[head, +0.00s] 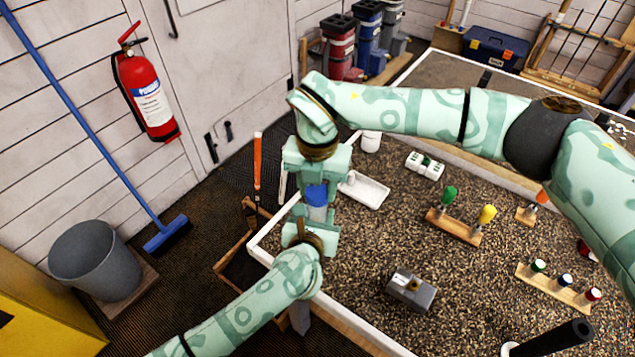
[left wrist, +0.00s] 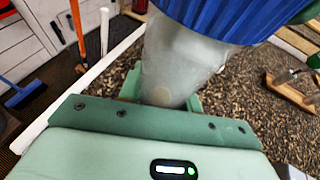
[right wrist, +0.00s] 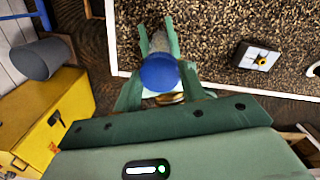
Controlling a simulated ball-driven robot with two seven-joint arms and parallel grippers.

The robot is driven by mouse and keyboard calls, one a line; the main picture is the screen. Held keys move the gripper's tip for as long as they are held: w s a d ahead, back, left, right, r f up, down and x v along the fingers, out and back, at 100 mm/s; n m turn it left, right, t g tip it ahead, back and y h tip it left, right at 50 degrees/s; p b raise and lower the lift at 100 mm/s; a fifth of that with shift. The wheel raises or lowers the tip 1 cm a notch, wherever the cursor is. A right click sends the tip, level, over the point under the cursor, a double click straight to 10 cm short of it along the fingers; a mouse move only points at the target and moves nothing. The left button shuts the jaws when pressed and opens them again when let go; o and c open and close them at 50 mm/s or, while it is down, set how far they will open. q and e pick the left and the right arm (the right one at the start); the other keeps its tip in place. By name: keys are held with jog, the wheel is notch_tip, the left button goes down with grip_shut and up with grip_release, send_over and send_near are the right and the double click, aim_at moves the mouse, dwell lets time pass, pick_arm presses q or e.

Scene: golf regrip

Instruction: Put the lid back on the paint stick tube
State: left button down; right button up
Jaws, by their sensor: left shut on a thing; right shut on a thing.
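The tube (head: 317,213) is pale and translucent, and stands roughly upright off the left edge of the speckled table. My left gripper (head: 314,222) is shut on it from below. The tube also shows in the left wrist view (left wrist: 180,62). The blue lid (head: 317,194) is at the tube's upper end, in line with it; it also shows ribbed in the left wrist view (left wrist: 225,22) and from above in the right wrist view (right wrist: 160,73). My right gripper (head: 318,178) is above, pointing down, shut on the lid. Whether the lid is fully seated is hidden.
The speckled table (head: 350,260) has a white rim. On it are a white tray (head: 366,191), a white block (head: 424,166), a wooden rack (head: 453,228) with green and yellow handles, and a grey device (head: 411,291). A grey bin (head: 95,263) stands on the floor at left.

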jog(key=shift+f, duration=0.6)
dwell(0.4)
jog(key=m, duration=1.7)
jog(key=shift+m, duration=0.4)
jog(key=m, duration=0.5)
jog(key=shift+s, duration=0.1)
jog(key=m, duration=0.3)
jog(key=o, duration=0.9)
